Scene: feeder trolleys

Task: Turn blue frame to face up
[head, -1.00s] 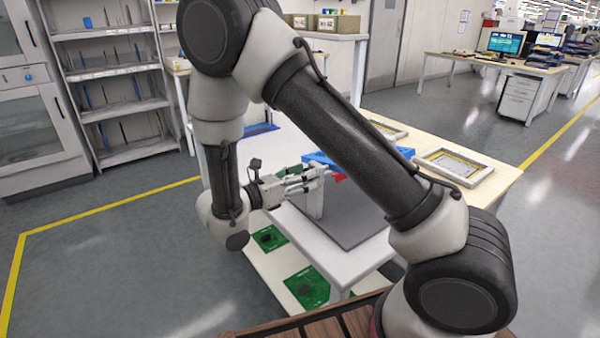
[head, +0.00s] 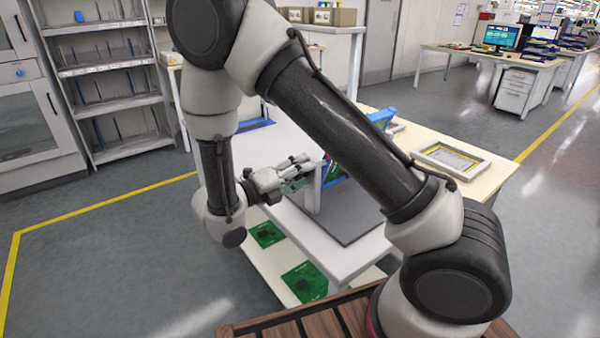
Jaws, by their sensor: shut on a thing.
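A dark grey mat (head: 352,222) lies on the white table (head: 290,222). A flat blue item (head: 256,125) lies at the table's far left. A pale frame (head: 455,152) lies on the wooden table at right. Green boards (head: 305,283) lie on the lower shelf.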

